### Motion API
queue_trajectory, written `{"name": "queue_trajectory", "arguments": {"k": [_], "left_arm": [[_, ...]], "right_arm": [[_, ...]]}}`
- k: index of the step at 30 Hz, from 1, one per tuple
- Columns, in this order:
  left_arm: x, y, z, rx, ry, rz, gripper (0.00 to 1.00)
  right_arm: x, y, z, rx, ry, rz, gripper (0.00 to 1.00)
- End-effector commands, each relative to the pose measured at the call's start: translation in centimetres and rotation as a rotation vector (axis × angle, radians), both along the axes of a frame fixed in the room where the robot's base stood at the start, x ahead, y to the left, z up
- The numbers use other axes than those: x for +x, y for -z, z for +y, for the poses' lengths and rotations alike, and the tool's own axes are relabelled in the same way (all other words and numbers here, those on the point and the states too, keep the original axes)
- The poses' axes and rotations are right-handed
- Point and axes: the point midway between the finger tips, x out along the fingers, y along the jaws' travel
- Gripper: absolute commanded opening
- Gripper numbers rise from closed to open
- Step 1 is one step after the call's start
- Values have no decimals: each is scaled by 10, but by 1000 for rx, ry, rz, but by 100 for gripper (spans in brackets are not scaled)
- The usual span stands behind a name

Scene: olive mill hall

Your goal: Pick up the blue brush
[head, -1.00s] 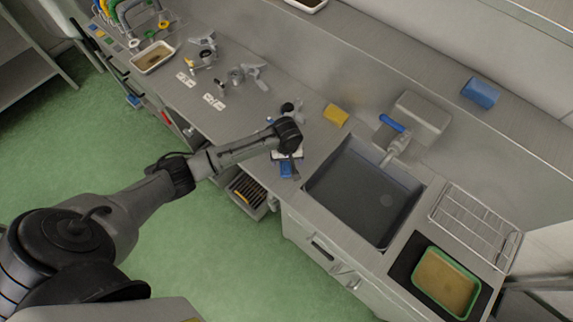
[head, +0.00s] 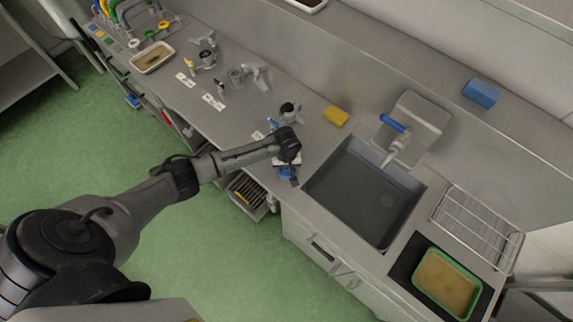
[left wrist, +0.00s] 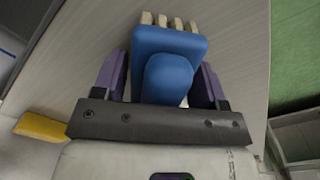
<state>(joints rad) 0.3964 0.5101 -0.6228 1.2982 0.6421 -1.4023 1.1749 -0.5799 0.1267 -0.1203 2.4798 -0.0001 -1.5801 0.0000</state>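The blue brush (left wrist: 170,52) shows large in the left wrist view, with a row of pale bristles at its far end and a rounded blue knob toward the camera. My left gripper (left wrist: 163,85) has its two purple fingers set wide apart, one on each side of the brush. A narrow gap shows by the left finger; contact on the right is hidden. In the head view my left gripper (head: 288,170) points down at the counter's front edge, left of the sink, with a bit of blue at it. My right gripper is in neither view.
The dark sink (head: 365,195) lies just right of the gripper. A yellow sponge (head: 336,116) and a grey tool with a black knob (head: 289,112) stand behind it. An open drawer (head: 246,196) sticks out below. A wire rack (head: 478,222) and green tray (head: 446,284) are at right.

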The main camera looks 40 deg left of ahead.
Motion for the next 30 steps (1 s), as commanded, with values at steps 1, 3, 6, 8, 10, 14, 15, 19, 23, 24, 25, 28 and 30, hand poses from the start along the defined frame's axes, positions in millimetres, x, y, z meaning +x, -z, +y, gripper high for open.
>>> {"name": "queue_trajectory", "arguments": {"k": [1,3,6,8,10,14,15,19,23,24,25,28,30], "left_arm": [[0,0,0,0,0,0,61],[0,0,0,0,0,0,54],[0,0,0,0,0,0,45],[0,0,0,0,0,0,39],[0,0,0,0,0,0,32],[0,0,0,0,0,0,24],[0,0,0,0,0,0,24],[0,-1,0,0,0,0,24],[0,-7,0,-1,1,-1,24],[0,-11,0,-1,1,-1,24],[1,-14,0,-1,1,-2,24],[1,-29,0,-2,1,-4,24],[1,-43,0,-1,1,-4,24]], "right_arm": [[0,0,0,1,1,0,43],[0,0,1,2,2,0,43],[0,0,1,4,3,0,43],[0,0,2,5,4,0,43],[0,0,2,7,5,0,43],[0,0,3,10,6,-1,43],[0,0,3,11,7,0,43],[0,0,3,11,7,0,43],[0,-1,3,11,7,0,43],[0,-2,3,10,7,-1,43],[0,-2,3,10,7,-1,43],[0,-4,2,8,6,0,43],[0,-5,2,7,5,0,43]]}}
